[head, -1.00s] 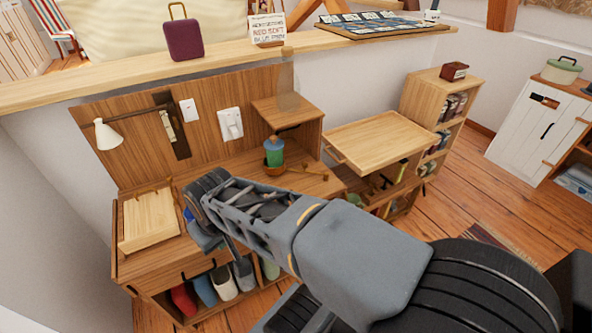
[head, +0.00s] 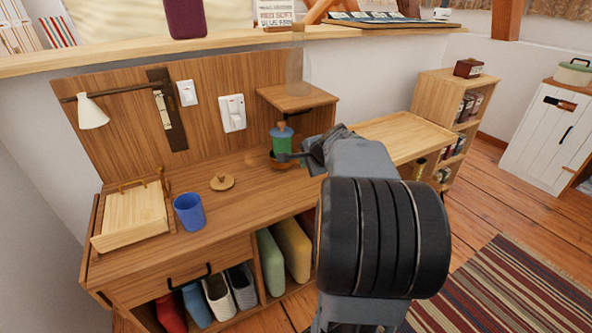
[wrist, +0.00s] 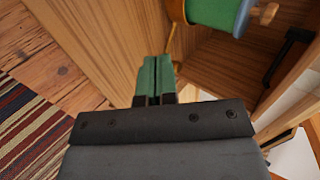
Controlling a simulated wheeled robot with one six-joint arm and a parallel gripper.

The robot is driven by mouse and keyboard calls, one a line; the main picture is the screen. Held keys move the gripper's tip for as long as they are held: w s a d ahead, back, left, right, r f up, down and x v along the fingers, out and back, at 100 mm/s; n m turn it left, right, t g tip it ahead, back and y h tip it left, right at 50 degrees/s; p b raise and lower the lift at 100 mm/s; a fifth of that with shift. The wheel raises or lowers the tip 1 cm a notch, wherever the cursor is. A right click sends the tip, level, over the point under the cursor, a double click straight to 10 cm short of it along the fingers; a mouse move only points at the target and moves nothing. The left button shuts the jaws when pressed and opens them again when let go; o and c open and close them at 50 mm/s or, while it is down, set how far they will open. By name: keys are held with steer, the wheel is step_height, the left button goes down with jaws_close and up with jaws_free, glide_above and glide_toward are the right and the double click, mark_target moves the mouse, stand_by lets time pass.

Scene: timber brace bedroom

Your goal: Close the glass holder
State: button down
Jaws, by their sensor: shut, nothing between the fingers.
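No thing here is plainly marked as the glass holder, and I cannot tell which it is. A green and blue cup-like thing with a wooden knob (head: 281,137) stands on a brown base on the desk, below the small raised shelf. It also shows at the top of the wrist view (wrist: 212,12). A clear glass-like shape (head: 297,72) stands above the raised shelf.
A blue cup (head: 189,211), a small wooden disc with a knob (head: 222,182) and a slanted wooden tray (head: 130,217) are on the desk (head: 240,205). A lamp (head: 92,113) hangs at left. A wooden tray top (head: 400,130) lies right of my arm. Floor is free by the striped rug (head: 510,290).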

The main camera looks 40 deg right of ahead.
steer(key=b, duration=0.3)
glide_toward(286, 167)
steer(key=f, duration=0.1)
steer(key=w+f, duration=0.1)
steer(key=f, duration=0.1)
steer(key=shift+w+d, duration=0.1)
steer(key=shift+w+d+r, duration=0.1)
steer(key=shift+w+d, duration=0.05)
steer(key=shift+w, duration=0.85)
steer(key=shift+w+d, duration=0.1)
steer(key=shift+w, duration=0.7)
steer(key=shift+d+r+p, duration=0.15)
steer(key=shift+p, duration=0.4)
